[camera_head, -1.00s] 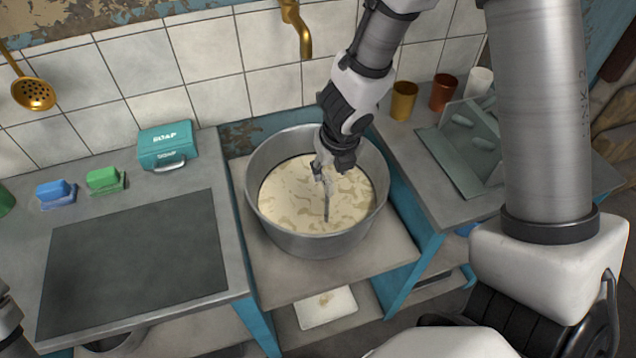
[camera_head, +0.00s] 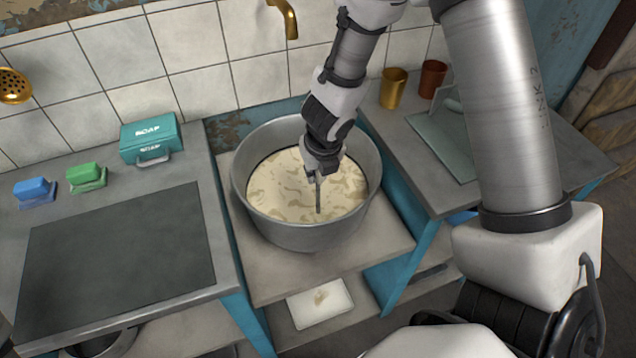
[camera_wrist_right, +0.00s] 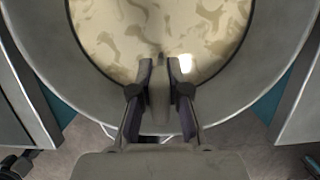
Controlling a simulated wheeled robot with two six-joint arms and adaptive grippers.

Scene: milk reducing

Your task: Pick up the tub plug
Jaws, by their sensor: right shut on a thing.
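A round grey metal tub (camera_head: 248,205) holds cream-coloured milk (camera_head: 290,190) with darker patches. My right gripper (camera_head: 319,176) reaches down inside the tub, over the milk. In the right wrist view, its two dark fingers (camera_wrist_right: 159,85) are shut on a narrow grey piece (camera_wrist_right: 158,103), which I take to be the upper part of the tub plug. In the head view, a thin dark upright shape (camera_head: 318,198) runs down from the fingertips to the milk. Any part of the plug below the milk surface is hidden. My left gripper is not in view.
The tub stands on a low shelf (camera_head: 270,284) between two counters. The left counter holds a teal soap box (camera_head: 148,140) and blue (camera_head: 34,190) and green (camera_head: 87,176) blocks. The right counter holds cups (camera_head: 393,88) and a tray (camera_head: 438,140). The tub wall surrounds my gripper.

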